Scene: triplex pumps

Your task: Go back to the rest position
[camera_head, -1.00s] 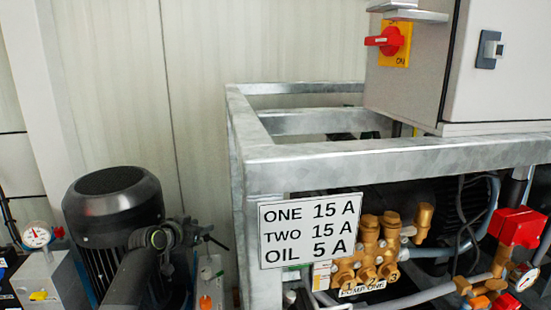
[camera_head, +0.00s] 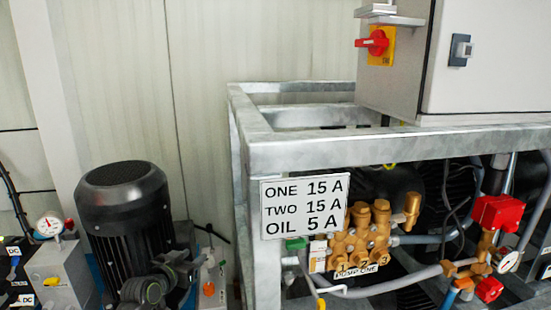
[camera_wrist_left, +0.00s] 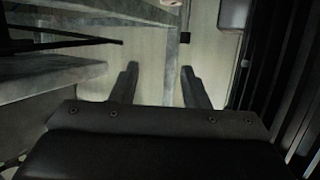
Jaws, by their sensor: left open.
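My left gripper (camera_wrist_left: 159,82) is open in the left wrist view, with its two dark fingers apart and nothing between them. Beyond the fingertips is a pale surface. In the head view, the dark left wrist and gripper (camera_head: 178,269) show low at the left, in front of the black motor (camera_head: 125,205) and left of the steel frame. The fingertips are hard to make out there. My right gripper is in neither view.
A galvanised steel frame (camera_head: 300,153) bears a grey cabinet (camera_head: 485,65) with a red switch (camera_head: 376,42). A label plate (camera_head: 303,205) and brass pump (camera_head: 360,240) are at its front. A pressure gauge (camera_head: 50,225) stands far left. Grey steel bars (camera_wrist_left: 60,75) run left of the fingers.

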